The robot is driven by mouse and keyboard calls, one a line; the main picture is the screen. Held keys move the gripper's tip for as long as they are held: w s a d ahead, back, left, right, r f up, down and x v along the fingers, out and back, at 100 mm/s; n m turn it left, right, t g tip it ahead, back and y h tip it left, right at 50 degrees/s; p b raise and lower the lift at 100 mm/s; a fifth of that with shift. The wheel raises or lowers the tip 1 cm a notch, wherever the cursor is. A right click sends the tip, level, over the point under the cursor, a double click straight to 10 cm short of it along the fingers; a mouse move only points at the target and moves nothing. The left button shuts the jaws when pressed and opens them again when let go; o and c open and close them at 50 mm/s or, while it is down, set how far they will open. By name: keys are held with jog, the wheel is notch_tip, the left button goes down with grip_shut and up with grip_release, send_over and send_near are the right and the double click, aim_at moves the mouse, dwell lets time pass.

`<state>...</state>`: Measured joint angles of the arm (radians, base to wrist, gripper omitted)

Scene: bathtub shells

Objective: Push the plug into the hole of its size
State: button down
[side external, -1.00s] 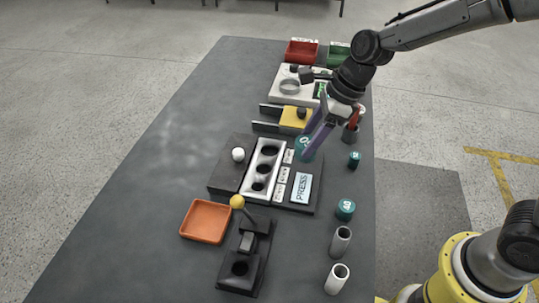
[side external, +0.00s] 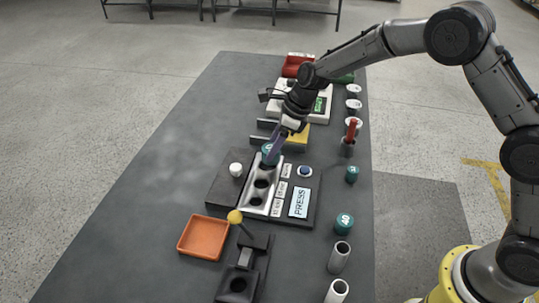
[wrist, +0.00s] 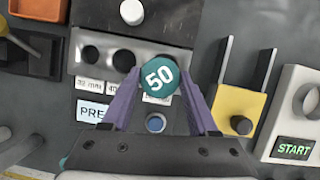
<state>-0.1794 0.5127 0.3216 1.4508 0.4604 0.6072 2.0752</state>
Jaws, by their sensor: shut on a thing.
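My gripper (side external: 274,150) is shut on a teal plug marked 50 (wrist: 159,79). The plug also shows at the fingertips in the side view (side external: 267,148), at the far end of a silver block (side external: 276,184) with dark round holes. In the wrist view two holes of the block (wrist: 124,60) are open to the left of the plug. I cannot tell whether the plug touches the block. Another teal plug marked 40 (side external: 344,222) and a smaller teal plug (side external: 352,174) stand at the table's right side.
Beside the block are a blue button (side external: 305,171), a PRESS screen (side external: 300,202) and a white knob (side external: 236,169). A yellow fixture (side external: 297,138) stands behind. An orange tray (side external: 203,237) and a yellow-ball lever (side external: 235,217) are in front. The table's left is clear.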

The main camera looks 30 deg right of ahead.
jog(key=shift+w+a+f, duration=0.2)
jog(key=shift+w+f, duration=0.45)
jog(key=shift+f, duration=1.6)
jog(key=shift+f, duration=0.1)
jog(key=shift+c, duration=0.8)
grip_release()
jog(key=shift+f, duration=0.1)
